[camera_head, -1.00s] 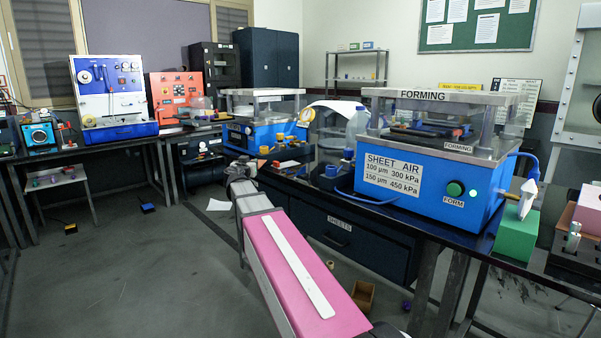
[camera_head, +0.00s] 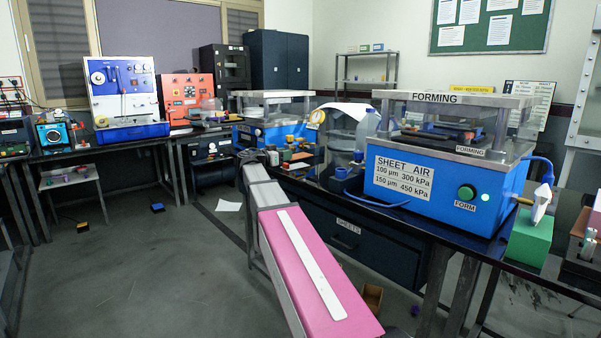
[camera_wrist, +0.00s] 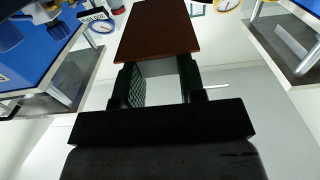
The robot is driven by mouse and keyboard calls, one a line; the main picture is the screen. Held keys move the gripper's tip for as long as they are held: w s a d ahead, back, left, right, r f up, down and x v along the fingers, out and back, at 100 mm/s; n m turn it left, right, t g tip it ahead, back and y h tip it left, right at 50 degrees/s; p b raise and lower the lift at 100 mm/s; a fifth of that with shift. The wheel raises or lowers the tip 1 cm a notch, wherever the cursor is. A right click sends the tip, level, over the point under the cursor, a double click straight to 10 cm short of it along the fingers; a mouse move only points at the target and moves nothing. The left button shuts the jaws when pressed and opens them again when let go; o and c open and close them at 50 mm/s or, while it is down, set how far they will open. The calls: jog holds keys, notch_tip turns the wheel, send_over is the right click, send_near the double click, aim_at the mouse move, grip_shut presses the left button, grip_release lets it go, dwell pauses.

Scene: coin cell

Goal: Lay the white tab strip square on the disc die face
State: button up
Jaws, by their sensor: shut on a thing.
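In the wrist view my gripper (camera_wrist: 160,66) has its two dark fingers on either side of a grey piece under a reddish-brown slab (camera_wrist: 158,28), and it is shut on this slab. A thin white rod or strip (camera_wrist: 216,87) sticks out beside the right finger; I cannot tell whether it is the white tab strip. In the head view my pink arm link runs away from me, and my fingers cannot be made out at its far end. I cannot pick out the disc die face in either view.
A blue forming press (camera_head: 445,190) stands on the right bench, with a green block (camera_head: 530,238) at its right. A second blue press (camera_head: 262,130) and small coloured parts (camera_head: 292,156) are farther back. A blue-white machine (camera_head: 122,95) stands on the left bench. Floor between benches is mostly clear.

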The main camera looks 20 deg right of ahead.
send_over(297, 176)
jog(key=f, duration=0.4)
jog(key=shift+d+f, duration=0.15)
jog(key=shift+d, duration=0.15)
jog(key=shift+f, duration=1.95)
jog(key=shift+f, duration=0.15)
jog(key=o, duration=0.9)
jog(key=shift+a, duration=0.25)
jog(key=v, duration=1.1)
jog(key=shift+s+a, duration=0.15)
jog(key=shift+a, duration=0.1)
